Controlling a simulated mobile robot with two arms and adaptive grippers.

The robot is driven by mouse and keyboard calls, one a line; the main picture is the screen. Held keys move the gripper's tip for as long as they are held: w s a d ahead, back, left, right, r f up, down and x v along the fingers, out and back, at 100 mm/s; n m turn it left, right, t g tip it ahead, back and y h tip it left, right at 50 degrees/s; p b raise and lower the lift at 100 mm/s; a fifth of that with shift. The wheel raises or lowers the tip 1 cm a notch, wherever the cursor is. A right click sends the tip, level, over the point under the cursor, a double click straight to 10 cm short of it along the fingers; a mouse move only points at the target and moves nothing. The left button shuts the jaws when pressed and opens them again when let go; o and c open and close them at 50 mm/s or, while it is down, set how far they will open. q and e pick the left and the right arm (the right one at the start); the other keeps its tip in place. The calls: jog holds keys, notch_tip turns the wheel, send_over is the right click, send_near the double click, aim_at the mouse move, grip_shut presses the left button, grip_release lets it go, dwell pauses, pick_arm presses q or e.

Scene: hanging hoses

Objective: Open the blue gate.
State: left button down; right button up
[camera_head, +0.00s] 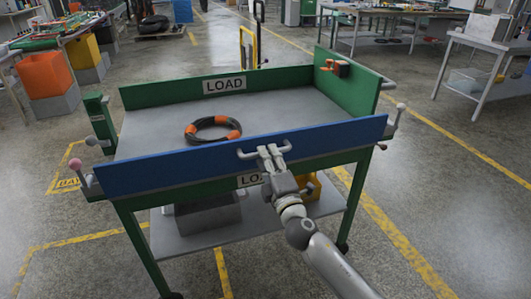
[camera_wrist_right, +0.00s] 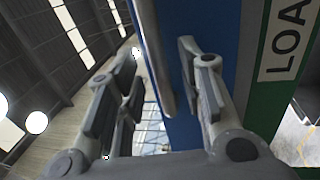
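The blue gate (camera_head: 230,158) stands upright along the near side of the green cart; it also shows in the right wrist view (camera_wrist_right: 200,25). A light grey bar handle (camera_head: 245,154) sits on its upper middle. My right gripper (camera_head: 268,152) is at this handle. In the right wrist view the two fingers (camera_wrist_right: 160,75) are spread apart, with the handle bar (camera_wrist_right: 153,55) between them; I see no firm contact. A pink-knobbed lever (camera_head: 76,165) is at the gate's left end and a pale pink-knobbed one (camera_head: 399,108) at its right end. My left gripper is out of view.
A black hose coil with orange bands (camera_head: 213,129) lies on the cart's grey top (camera_head: 290,105). A grey bin (camera_head: 207,214) and a yellow item (camera_head: 313,187) are on the lower shelf. A small orange-black item (camera_head: 337,67) is at the right green wall.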

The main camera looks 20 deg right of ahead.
jog(key=shift+w+r, duration=0.2)
jog(key=shift+w, duration=1.05)
grip_shut()
